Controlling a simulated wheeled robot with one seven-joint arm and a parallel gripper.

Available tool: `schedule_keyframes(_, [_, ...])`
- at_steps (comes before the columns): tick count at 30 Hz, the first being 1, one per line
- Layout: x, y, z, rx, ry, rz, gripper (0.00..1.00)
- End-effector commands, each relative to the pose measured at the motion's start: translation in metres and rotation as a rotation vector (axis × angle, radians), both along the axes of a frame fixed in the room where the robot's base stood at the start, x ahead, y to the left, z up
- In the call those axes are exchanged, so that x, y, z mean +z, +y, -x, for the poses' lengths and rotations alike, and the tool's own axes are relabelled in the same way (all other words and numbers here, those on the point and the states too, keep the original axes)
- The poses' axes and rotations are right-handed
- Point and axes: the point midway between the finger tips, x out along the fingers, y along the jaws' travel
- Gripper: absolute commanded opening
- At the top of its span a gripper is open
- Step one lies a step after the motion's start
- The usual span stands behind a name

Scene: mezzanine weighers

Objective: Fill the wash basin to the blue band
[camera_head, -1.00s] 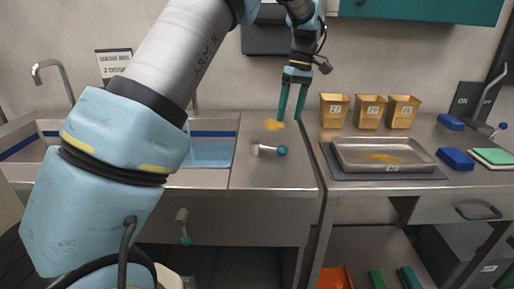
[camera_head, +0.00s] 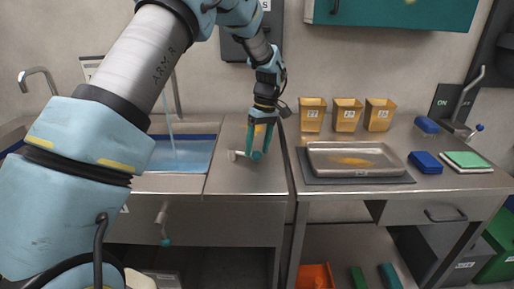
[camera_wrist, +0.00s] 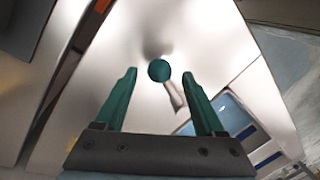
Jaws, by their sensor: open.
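The wash basin (camera_head: 142,184) is set in the steel counter at left, with a dark blue band (camera_head: 206,137) along its inner wall. Light blue water stands in it below the band at the visible back right, and a thin stream falls into it; my arm hides part of the basin. A lever with a teal knob (camera_head: 257,155) lies on the counter right of the basin. My gripper (camera_head: 258,148) is open, pointing down over this knob. In the wrist view the knob (camera_wrist: 159,70) shows between and beyond the fingers, with the basin's blue band (camera_wrist: 247,133) at lower right.
A second lever (camera_head: 163,222) hangs on the counter front. On the right counter are a steel tray (camera_head: 314,174), several yellow bins (camera_head: 347,114) and blue blocks (camera_head: 426,162). A teal cabinet (camera_head: 400,14) hangs above. A tall tap (camera_head: 40,76) stands at far left.

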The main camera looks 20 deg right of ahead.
Motion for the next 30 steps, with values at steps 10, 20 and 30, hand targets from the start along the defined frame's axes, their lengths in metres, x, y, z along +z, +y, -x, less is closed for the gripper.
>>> schedule_keyframes(10, [-0.017,0.003,0.001,0.000,0.000,0.001,0.71])
schedule_keyframes(20, [-0.017,0.003,0.001,0.000,0.000,0.001,0.51])
schedule_keyframes(30, [-0.017,0.003,0.001,0.000,0.000,0.001,0.12])
